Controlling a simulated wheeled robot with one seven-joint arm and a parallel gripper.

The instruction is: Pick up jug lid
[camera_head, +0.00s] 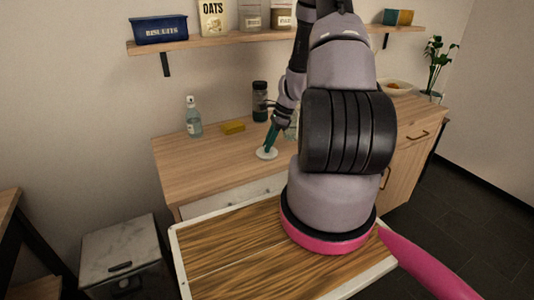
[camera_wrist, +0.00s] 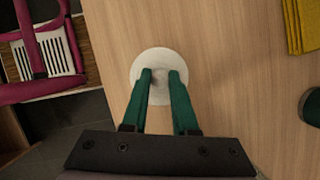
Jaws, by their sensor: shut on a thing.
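The jug lid (camera_head: 262,155) is a round white disc with a small knob, over the wooden counter near its front edge. It also shows in the wrist view (camera_wrist: 158,56), below my fingers. My gripper (camera_head: 269,147) points down with its green fingers on either side of the knob. In the wrist view my gripper (camera_wrist: 160,75) is shut on the knob, which is mostly hidden between the fingertips. I cannot tell whether the lid touches the counter or hangs just above it.
A shelf (camera_head: 205,42) runs above. The counter left of the lid is clear.

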